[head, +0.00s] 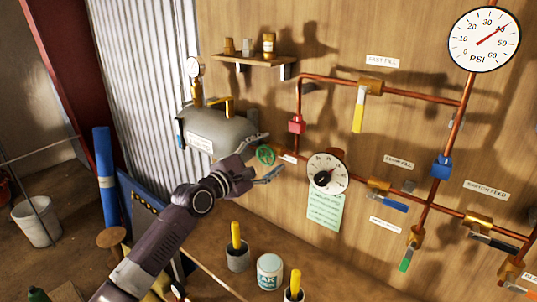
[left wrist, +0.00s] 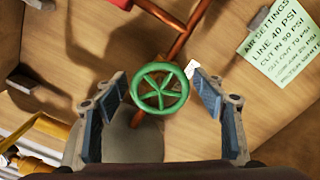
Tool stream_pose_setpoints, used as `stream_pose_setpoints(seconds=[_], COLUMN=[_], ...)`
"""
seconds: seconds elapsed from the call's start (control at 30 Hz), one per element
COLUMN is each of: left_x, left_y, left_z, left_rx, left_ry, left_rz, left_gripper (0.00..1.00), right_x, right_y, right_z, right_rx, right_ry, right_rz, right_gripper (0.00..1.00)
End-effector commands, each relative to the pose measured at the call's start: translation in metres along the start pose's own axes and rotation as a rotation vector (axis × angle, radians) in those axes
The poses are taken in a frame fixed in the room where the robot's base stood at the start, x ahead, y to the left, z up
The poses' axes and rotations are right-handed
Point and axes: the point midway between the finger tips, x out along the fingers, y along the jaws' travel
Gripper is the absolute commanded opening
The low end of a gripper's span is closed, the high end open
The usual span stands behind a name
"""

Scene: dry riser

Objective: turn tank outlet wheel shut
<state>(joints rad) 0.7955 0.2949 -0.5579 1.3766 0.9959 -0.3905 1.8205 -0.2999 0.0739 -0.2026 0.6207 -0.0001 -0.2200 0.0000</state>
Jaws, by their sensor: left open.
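The tank outlet wheel (head: 265,155) is a small green spoked handwheel at the right end of the grey tank (head: 210,127), on a copper pipe. In the left wrist view the wheel (left wrist: 160,77) faces me near the middle. My left gripper (head: 268,156) is open at the wheel. In the left wrist view its blue-padded fingers (left wrist: 159,92) stand on either side of the wheel, with visible gaps, so it is not gripped. The tank's grey body is partly hidden by my gripper in the left wrist view. My right gripper is not in view.
Copper pipes with a red fitting (head: 297,124), a regulator dial (head: 327,172) and several lever valves run along the wooden wall, right of the wheel. A green note (head: 325,210) hangs below the dial. Tins and yellow-handled tools, such as a white tin (head: 270,270), stand below my arm.

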Motion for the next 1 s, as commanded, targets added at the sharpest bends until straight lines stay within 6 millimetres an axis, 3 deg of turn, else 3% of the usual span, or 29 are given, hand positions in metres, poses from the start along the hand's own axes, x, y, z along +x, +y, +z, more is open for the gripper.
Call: stream_pose_setpoints(seconds=[0.07, 0.43, 1.0], left_x=[-0.0001, -0.0003, -0.0004], left_y=[-0.0002, -0.0004, -0.0018], left_z=[0.0, -0.0003, -0.0013], left_rx=[0.0, 0.0, 0.094], left_ry=[0.0, 0.001, 0.001], left_rz=[0.0, -0.001, -0.002], left_gripper=[0.6, 0.2, 0.19], right_x=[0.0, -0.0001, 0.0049], right_y=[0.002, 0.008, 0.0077], right_z=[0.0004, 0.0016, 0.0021], right_rx=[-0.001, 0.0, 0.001], right_ry=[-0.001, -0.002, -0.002], right_rz=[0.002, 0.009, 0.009], right_gripper=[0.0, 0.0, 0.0])
